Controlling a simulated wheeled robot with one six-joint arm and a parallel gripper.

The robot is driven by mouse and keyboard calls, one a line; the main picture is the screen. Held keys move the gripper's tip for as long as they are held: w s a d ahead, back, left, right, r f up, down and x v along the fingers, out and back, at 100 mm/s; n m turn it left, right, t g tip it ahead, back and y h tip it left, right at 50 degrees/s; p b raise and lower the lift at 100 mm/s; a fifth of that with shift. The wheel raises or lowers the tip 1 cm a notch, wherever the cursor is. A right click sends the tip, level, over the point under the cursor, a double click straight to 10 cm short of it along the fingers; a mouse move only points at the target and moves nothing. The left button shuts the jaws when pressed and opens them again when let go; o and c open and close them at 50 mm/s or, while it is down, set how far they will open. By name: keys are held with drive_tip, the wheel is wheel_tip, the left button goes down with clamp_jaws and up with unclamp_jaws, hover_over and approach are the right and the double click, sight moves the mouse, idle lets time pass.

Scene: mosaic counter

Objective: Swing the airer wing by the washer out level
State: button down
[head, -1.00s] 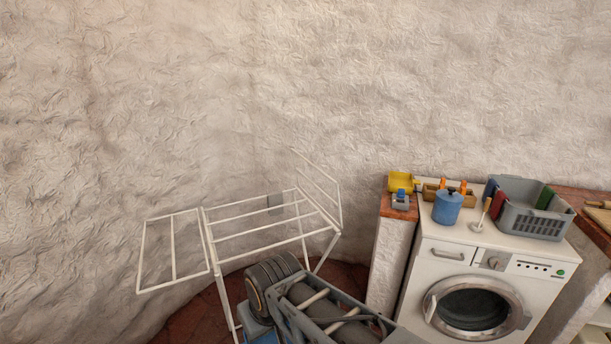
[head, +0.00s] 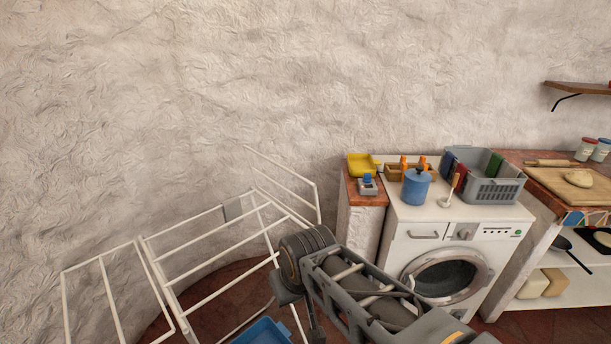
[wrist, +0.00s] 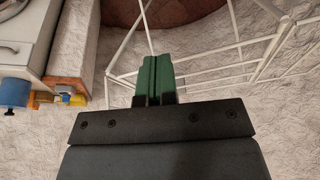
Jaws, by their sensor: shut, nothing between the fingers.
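The airer is a white wire rack (head: 215,240) left of the washer (head: 445,265). Its wing by the washer (head: 290,172) is tilted up above the rack, not level. Its far wing (head: 110,290) extends out to the left, about level. My gripper (wrist: 154,62) has green fingers, shut together and empty, in the wrist view. White airer bars (wrist: 215,70) pass beyond and beside the fingertips there; I see no clear contact. In the head view my arm covers part of the rack's right side and legs, and I cannot make out the fingers.
A brick-topped white pillar (head: 362,215) stands between airer and washer. On the washer are a blue pot (head: 416,188) and a grey basket (head: 492,180). A counter with a board (head: 565,185) is at the right. The rough wall is close behind the airer.

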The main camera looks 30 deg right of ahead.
idle(0.3)
drive_tip(key=w+a+r+m+t+y+b, duration=0.15)
drive_tip(key=w+t, duration=0.25)
drive_tip(key=w, duration=0.5)
drive_tip(key=w+a+r+m+t+y, duration=0.1)
drive_tip(key=w+a+r+m+t, duration=0.2)
drive_tip(key=w, duration=0.5)
drive_tip(key=w+d+r+m+t+h+b, duration=0.1)
drive_tip(key=w+d+m+t+h, duration=0.15)
drive_tip(key=w+m+h, duration=0.45)
drive_tip(key=w+d+r+m+t+h+b, duration=0.1)
drive_tip(key=w+m+t+h+b, duration=0.1)
drive_tip(key=w+m+t+h, duration=0.4)
drive_tip(key=s+f+m+g+h, duration=0.2)
drive_tip(key=f+m+g+h, duration=0.1)
drive_tip(key=m+g+h, duration=0.2)
drive_tip(key=s+d+f+m+g+h+b, duration=0.1)
drive_tip(key=s+f+m+g+h, duration=0.1)
drive_tip(key=m+g+h, duration=0.4)
drive_tip(key=f+m+g, duration=0.1)
drive_tip(key=m+g, duration=0.1)
drive_tip(key=m, duration=0.2)
drive_tip(key=shift+d+r+m+g, duration=0.1)
drive_tip(key=shift+m+g, duration=0.15)
drive_tip(key=p+x, duration=0.4)
drive_tip(key=x, duration=1)
